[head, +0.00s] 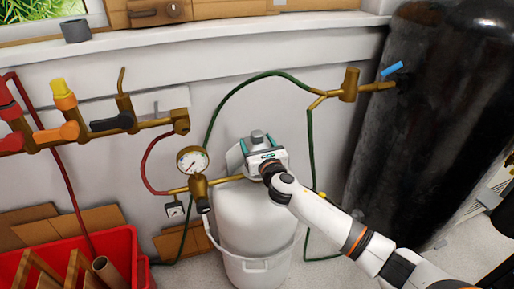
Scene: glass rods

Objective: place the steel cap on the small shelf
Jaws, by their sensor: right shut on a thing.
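My right gripper (257,146) reaches in from the lower right, in front of the white wall and over the white lidded bucket. It is shut on a small grey metal piece, which looks like the steel cap (257,135); its top shows between the teal-lined fingers, and the gripper hides its lower part. The cap is held near the bucket's top; I cannot tell whether it touches anything. A long white ledge (215,34) runs along the wall at the back. I cannot make out a separate small shelf for certain. My left gripper is out of view.
A pressure gauge (192,160) and brass valves stand left of my gripper. A green hose (213,112) arches behind it. A black tank (425,100) stands right, a red crate (125,262) lower left. A dark grey cylinder (76,31) stands on the ledge.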

